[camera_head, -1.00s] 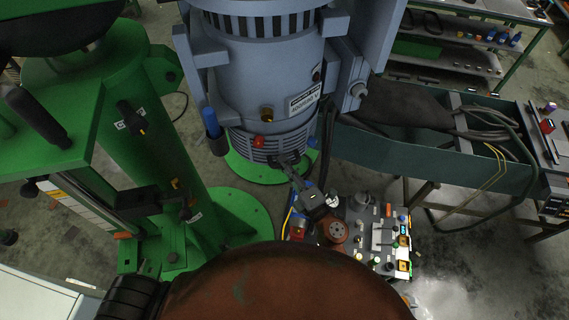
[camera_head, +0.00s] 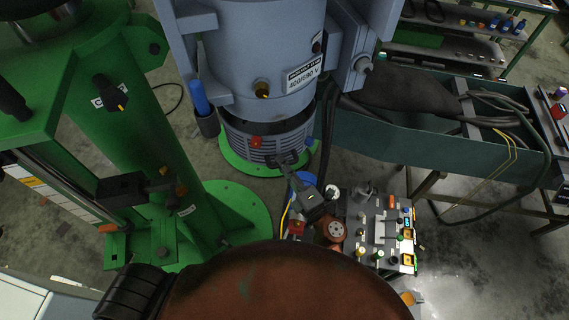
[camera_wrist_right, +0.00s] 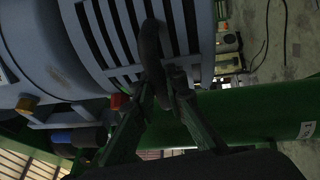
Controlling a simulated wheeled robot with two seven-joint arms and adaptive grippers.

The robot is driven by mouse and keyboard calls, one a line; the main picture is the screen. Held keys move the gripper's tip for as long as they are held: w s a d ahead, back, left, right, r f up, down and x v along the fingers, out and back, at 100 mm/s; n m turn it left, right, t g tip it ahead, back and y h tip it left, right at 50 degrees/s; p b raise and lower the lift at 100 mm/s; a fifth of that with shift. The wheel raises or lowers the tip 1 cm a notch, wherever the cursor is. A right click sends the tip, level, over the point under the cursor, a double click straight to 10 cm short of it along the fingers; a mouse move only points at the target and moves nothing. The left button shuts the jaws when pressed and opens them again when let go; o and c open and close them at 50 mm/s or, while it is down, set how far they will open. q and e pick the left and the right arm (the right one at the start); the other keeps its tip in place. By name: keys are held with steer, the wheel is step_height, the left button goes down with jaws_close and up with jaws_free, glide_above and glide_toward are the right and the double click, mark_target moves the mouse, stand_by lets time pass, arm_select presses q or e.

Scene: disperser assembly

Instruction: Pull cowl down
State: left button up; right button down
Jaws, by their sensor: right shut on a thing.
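The cowl (camera_head: 263,143) is a slotted grey ring at the bottom of the blue-grey motor housing (camera_head: 262,50), above a round green base (camera_head: 238,165). A small red part (camera_head: 257,142) and a blue part (camera_head: 309,141) sit on its rim. My right gripper (camera_head: 287,166) is at the cowl's near side. In the right wrist view the gripper (camera_wrist_right: 163,82) is shut on a dark loop handle (camera_wrist_right: 150,45) in front of the cowl's slots (camera_wrist_right: 112,30). The fingertips partly hide the handle. My left gripper is in neither view.
A green column stand (camera_head: 130,130) is at the left. Grey floor is open behind and at the right.

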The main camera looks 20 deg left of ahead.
steer(key=c, duration=2.3)
jaws_free()
steer(key=shift+f, duration=0.45)
steer(key=o, duration=0.4)
steer(key=shift+r, duration=0.15)
steer(key=shift+c, duration=0.2)
steer(key=v, duration=1.2)
